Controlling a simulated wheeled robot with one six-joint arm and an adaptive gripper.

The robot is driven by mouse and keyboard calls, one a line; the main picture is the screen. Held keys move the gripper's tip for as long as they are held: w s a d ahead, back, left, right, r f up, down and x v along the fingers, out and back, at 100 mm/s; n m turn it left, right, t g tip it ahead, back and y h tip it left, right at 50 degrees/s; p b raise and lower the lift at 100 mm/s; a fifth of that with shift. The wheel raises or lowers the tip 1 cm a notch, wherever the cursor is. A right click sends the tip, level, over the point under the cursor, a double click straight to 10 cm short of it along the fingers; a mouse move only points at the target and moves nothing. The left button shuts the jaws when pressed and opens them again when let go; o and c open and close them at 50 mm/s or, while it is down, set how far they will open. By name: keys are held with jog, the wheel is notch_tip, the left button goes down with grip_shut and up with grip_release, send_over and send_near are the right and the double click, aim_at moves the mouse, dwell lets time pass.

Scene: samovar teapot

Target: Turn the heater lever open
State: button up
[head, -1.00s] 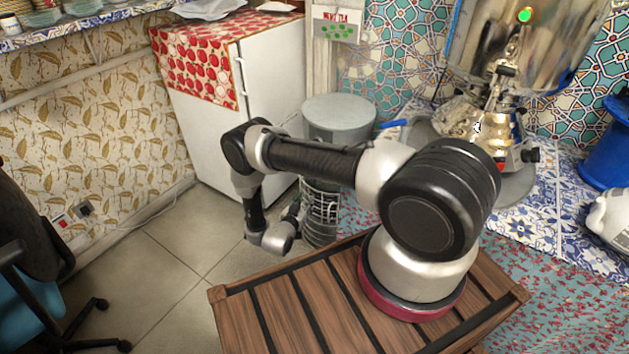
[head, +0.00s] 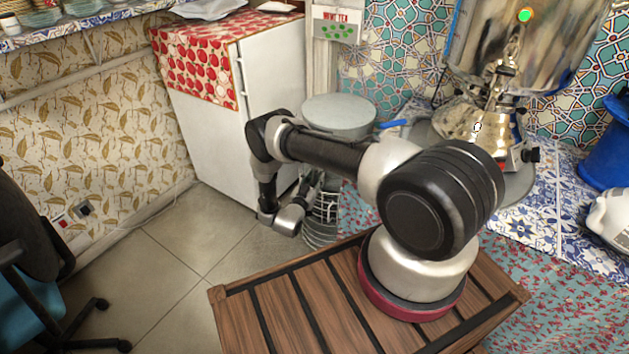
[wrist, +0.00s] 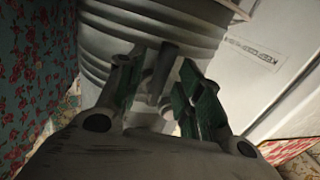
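A grey ribbed cylinder (head: 339,112), which looks like the heater, stands on the floor between the white fridge and the counter. In the wrist view its ribbed wall (wrist: 150,22) fills the top middle. A short dark grey upright bar (wrist: 163,68), perhaps the lever, stands out in front of that wall. My gripper (wrist: 161,64) is open, with green pads on its fingers. The bar shows between the fingertips with gaps at both sides; I cannot tell how deep it sits. In the head view my gripper (head: 310,186) is low at the cylinder's front, partly hidden by my arm.
The white fridge (head: 275,80) stands close to the left of the cylinder. A blue handle (head: 393,124) lies right of its top, near the counter. The metal samovar (head: 485,118) is on the tiled counter at right. Tiled floor (head: 190,240) is free at left.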

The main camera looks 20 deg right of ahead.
jog(key=shift+c, duration=0.2)
grip_shut()
jog(key=n, duration=0.4)
jog(key=shift+s+d+r+g, duration=0.15)
jog(key=shift+s+d+g, duration=0.05)
jog(key=shift+s+g, duration=0.15)
jog(key=shift+s+d+r+n+g, duration=0.15)
jog(key=shift+r+n+g, duration=0.3)
jog(key=shift+n, duration=1.5)
jog(key=shift+s+d+r+n+g, duration=0.1)
jog(key=shift+s+r+n+g, duration=0.35)
jog(key=shift+n, duration=1.55)
jog(key=shift+w+d+r+n+g, duration=0.2)
jog(key=shift+n+g, duration=0.45)
jog(key=shift+n, duration=1.3)
jog(key=shift+s+a, duration=0.15)
